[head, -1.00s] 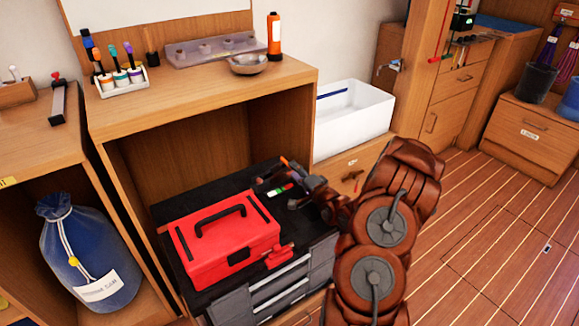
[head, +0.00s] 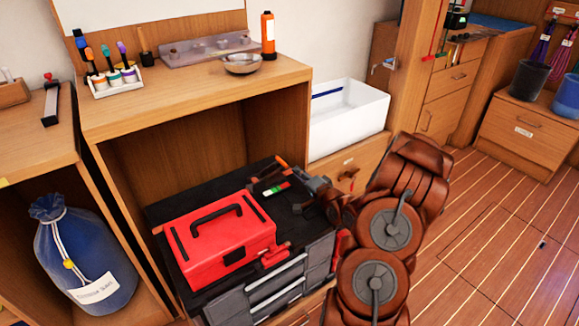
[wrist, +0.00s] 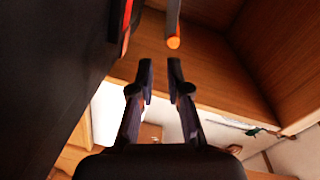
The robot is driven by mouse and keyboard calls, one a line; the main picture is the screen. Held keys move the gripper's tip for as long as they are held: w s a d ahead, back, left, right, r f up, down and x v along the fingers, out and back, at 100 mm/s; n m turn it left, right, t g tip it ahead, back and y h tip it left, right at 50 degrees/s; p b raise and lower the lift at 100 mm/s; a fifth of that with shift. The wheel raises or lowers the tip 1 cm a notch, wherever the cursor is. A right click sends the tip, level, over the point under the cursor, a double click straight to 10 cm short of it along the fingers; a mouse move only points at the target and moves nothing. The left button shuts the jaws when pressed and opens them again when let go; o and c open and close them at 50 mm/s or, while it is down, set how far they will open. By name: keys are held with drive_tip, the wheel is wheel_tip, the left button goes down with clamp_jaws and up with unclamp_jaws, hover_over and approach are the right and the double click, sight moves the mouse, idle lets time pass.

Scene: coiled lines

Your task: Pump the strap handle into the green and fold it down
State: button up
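The strap handle (head: 284,163), a dark bar with an orange tip, rises at the back right of the black bench top. Beside it lies a gauge strip (head: 275,189) with green, white and red parts; no pointer reading can be made out. My gripper (head: 300,197) is just right of the gauge strip, pointing left. In the wrist view the gripper (wrist: 161,68) has its two fingers apart with nothing between them. The handle's orange tip (wrist: 173,42) shows beyond the fingertips, apart from them.
A red toolbox (head: 203,262) stands on the black bench top (head: 165,213), left of my gripper. A wooden shelf (head: 190,100) overhangs the back. A white basin (head: 345,125) is behind my arm. Wooden floor (head: 480,240) lies open at right.

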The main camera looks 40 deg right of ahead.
drive_tip(key=d+n+g+h, duration=0.1)
drive_tip(key=d, duration=0.1)
drive_tip(key=w+d+r+n+g+b, duration=0.1)
drive_tip(key=d+n, duration=0.1)
drive_tip(key=w+d+n+g+h, duration=0.1)
drive_tip(key=d, duration=0.1)
drive_tip(key=shift+d+r+h, duration=0.25)
drive_tip(key=shift+h, duration=0.05)
clamp_jaws()
wheel_tip(320, 180, up, 4)
drive_tip(key=d+n+g+h+b, duration=0.1)
drive_tip(key=d+n+g+b, duration=0.1)
drive_tip(key=d+n+g, duration=0.15)
drive_tip(key=s+a+r+n+g+y+b, duration=0.2)
drive_tip(key=a+r+n+y+b, duration=0.4)
drive_tip(key=a+r, duration=0.55)
drive_tip(key=h+b, duration=0.2)
hover_over(279, 159)
drive_tip(key=s, duration=0.3)
drive_tip(key=shift+n+t, duration=0.25)
drive_tip(key=shift+n, duration=0.2)
wheel_tip(279, 159, down, 9)
drive_tip(key=shift+w+a, duration=0.1)
drive_tip(key=shift+a, duration=0.05)
wheel_tip(279, 159, down, 4)
drive_tip(key=shift+r+b, duration=0.25)
drive_tip(key=shift+b, duration=0.6)
drive_tip(key=shift+f, duration=0.3)
drive_tip(key=shift+w, duration=0.1)
